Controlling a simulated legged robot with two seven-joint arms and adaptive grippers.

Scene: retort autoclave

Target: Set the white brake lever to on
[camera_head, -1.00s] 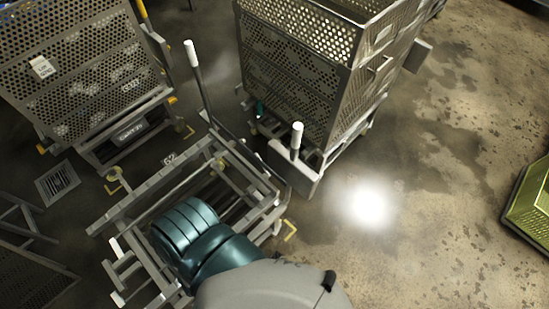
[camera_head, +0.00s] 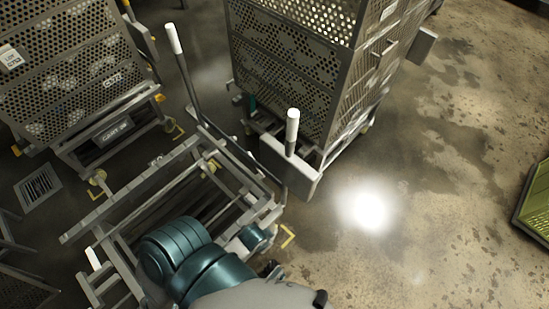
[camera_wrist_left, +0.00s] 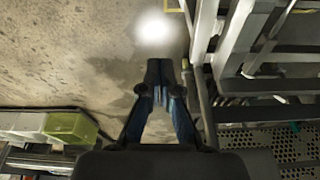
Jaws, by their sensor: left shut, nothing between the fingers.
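Two white-tipped levers show in the head view, and I cannot tell from the pictures which is the brake. A tall lever (camera_head: 174,40) leans from the low trolley frame at the left. A shorter, nearly upright lever (camera_head: 292,128) stands by a pale plate at the foot of the mesh basket cart. My left arm comes in at the bottom of the head view, its gripper not clearly visible there. In the left wrist view my left gripper (camera_wrist_left: 160,75) is shut and empty, above floor and just left of a thin post (camera_wrist_left: 189,85). My right gripper is not in view.
The low trolley frame (camera_head: 135,185) has rails around my arm. A tall mesh basket cart (camera_head: 295,60) stands behind it and another mesh basket (camera_head: 75,75) at left. A green crate (camera_head: 538,205) sits at far right. Wet floor between is clear.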

